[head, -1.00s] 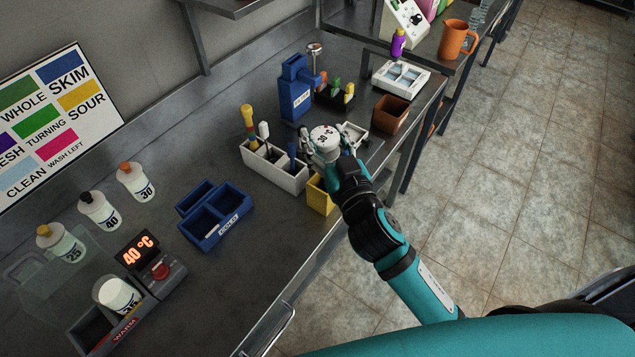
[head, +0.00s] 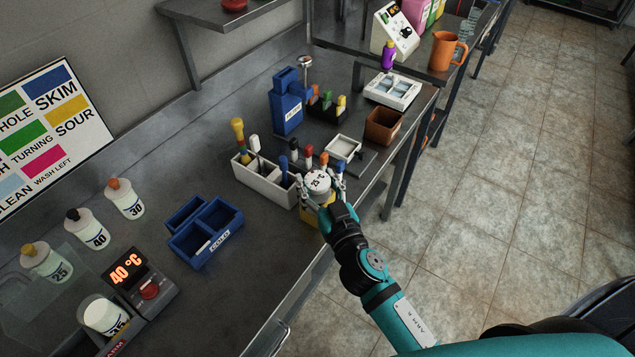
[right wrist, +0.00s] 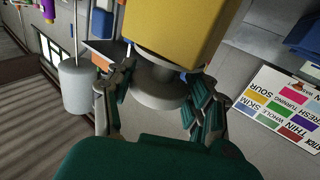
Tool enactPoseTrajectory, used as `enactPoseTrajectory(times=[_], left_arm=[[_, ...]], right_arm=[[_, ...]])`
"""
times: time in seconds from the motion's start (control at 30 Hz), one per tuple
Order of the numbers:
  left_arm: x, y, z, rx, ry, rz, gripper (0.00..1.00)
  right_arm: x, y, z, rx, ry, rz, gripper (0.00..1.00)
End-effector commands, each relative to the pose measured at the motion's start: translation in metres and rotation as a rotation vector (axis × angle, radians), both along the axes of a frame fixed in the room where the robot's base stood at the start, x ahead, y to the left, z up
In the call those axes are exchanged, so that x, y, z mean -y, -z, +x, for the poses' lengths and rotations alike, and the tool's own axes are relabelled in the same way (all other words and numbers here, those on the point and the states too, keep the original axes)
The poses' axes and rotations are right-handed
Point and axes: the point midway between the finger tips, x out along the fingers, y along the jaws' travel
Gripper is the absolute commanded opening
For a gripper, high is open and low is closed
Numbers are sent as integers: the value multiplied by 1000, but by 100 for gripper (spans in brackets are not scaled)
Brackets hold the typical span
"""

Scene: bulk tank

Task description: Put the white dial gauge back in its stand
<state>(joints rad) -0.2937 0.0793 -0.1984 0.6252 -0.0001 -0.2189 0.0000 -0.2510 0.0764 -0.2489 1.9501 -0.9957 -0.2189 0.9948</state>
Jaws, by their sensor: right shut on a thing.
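The white dial gauge (head: 318,181), its round face reading 25 °C, is in my right gripper (head: 322,188). The fingers are shut around its round head. A yellow block-shaped stand (head: 309,213) is directly below the gauge, partly hidden by the gauge and gripper. In the right wrist view the gauge (right wrist: 159,92) sits between my fingers (right wrist: 160,100), against the large yellow stand (right wrist: 180,28). The gauge's stem is hidden, so I cannot tell how deep it sits in the stand. My left gripper is not in view.
A white divided caddy (head: 262,184) with upright tools is just left of the yellow stand. Coloured-capped items and a white tray (head: 343,148) are behind it. A blue bin (head: 205,235) is further left. The bench's front edge is close by; open bench lies left.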

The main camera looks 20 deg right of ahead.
Motion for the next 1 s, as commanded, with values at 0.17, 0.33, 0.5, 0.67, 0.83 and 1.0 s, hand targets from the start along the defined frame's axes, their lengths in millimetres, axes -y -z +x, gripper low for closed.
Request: enactPoseTrajectory(times=[0.17,0.33,0.5,0.67,0.83,1.0], left_arm=[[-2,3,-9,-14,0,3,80],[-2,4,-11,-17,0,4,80],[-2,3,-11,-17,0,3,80],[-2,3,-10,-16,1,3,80],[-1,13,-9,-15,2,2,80],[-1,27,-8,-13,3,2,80]], right_arm=[[0,2,0,0,0,1,60],[0,2,0,0,0,0,76],[0,2,0,0,0,0,76],[0,1,-5,-2,0,0,76],[3,4,-35,-2,0,2,76],[6,5,-73,-3,1,3,76]])
